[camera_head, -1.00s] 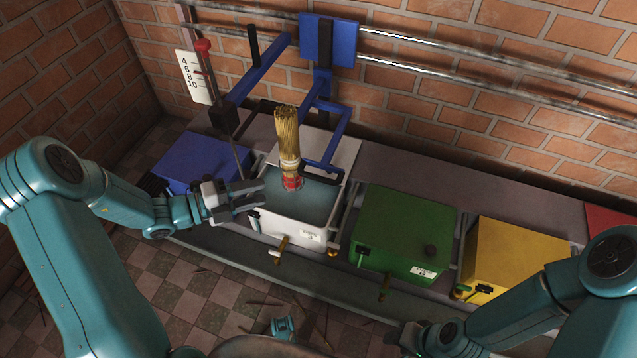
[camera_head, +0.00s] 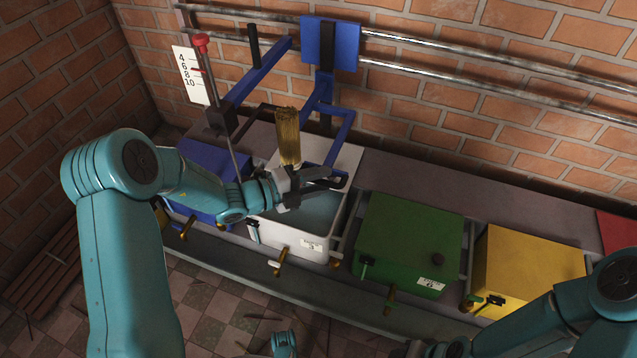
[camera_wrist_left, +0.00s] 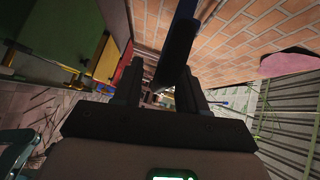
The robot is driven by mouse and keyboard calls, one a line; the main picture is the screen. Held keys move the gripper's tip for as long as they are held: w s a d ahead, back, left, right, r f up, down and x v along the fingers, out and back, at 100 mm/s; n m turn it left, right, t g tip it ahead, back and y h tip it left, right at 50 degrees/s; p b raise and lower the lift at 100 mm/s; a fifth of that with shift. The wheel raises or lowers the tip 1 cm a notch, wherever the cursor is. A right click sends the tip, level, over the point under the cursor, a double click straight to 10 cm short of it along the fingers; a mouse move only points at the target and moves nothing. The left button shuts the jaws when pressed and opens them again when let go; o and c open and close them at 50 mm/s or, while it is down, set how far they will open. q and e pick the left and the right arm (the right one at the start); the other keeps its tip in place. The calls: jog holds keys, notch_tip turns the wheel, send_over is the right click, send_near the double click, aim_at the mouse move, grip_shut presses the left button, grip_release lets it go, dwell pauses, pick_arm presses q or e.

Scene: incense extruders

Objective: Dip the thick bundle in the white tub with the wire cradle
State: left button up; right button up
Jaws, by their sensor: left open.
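The thick tan bundle (camera_head: 289,138) stands upright over the white tub (camera_head: 290,238) in the head view. Its lower end is hidden behind my left gripper. The tub is uncovered and holds grey-blue liquid. My left gripper (camera_head: 318,183) is open, in front of the bundle's lower part and above the liquid. I cannot tell whether it touches the bundle. In the left wrist view its fingers (camera_wrist_left: 158,90) are apart, with a dark blue bar (camera_wrist_left: 178,48) beyond and between them. I cannot make out a wire cradle. Of my right arm only links show clearly at the lower right.
A blue bracket (camera_head: 337,125) hangs over the tub from wall rails. A red-knobbed rod (camera_head: 201,42) stands by a numbered scale (camera_head: 187,74). A blue box (camera_head: 208,205) is left of the tub; green (camera_head: 410,240) and yellow (camera_head: 525,268) boxes are right.

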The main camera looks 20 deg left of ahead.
pick_arm(q)
jog(key=shift+w, duration=0.1)
grip_shut()
jog(key=shift+f, duration=0.1)
notch_tip(320, 180, down, 16)
jog(key=b, duration=0.4)
jog(key=shift+r, duration=0.25)
jog(key=shift+f, duration=0.1)
grip_release()
jog(key=shift+f, duration=0.1)
